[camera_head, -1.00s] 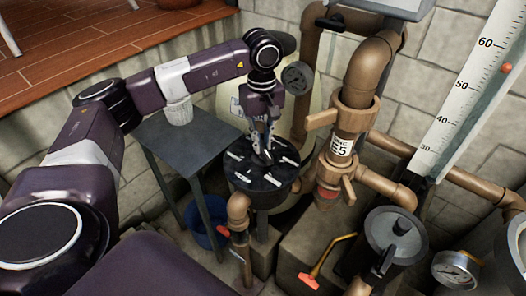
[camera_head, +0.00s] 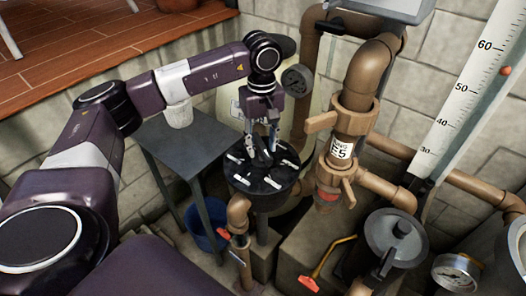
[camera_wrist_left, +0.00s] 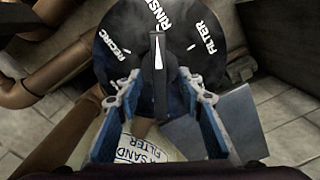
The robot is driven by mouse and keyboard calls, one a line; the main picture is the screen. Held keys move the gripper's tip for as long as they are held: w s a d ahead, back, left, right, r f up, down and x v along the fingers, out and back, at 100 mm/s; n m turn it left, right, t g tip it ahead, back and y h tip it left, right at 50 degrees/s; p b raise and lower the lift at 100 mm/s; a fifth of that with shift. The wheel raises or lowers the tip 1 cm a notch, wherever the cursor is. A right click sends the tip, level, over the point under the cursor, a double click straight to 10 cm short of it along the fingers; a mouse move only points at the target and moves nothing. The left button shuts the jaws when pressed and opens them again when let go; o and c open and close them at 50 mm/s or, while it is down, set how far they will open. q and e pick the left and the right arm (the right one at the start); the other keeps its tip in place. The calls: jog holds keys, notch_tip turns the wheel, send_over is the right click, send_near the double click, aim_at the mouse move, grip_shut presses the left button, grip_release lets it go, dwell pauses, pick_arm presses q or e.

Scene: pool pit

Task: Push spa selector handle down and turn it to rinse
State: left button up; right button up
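The spa selector is a round black valve top with white labels, seen in the head view (camera_head: 262,190) and in the left wrist view (camera_wrist_left: 112,30). Its labels read RECIRC, RINSE and FILTER. The dark handle (camera_wrist_left: 158,52) carries a white pointer, which points at the RINSE label. My left gripper (camera_wrist_left: 158,76) reaches down over the valve top, with one blue finger on each side of the handle. Gaps show between the fingers and the handle, so it looks open around it. It also shows in the head view (camera_head: 261,155). How far down the handle sits cannot be told. My right gripper is not in view.
Brown pipes with a valve (camera_head: 340,150) stand close right of the selector. A grey table (camera_head: 165,150) is at its left, with a blue bucket (camera_head: 207,230) below.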

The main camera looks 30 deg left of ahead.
pick_arm(q)
notch_tip(320, 180, up, 7)
jog(key=p, duration=0.4)
jog(key=shift+f, duration=0.1)
dwell(0.3)
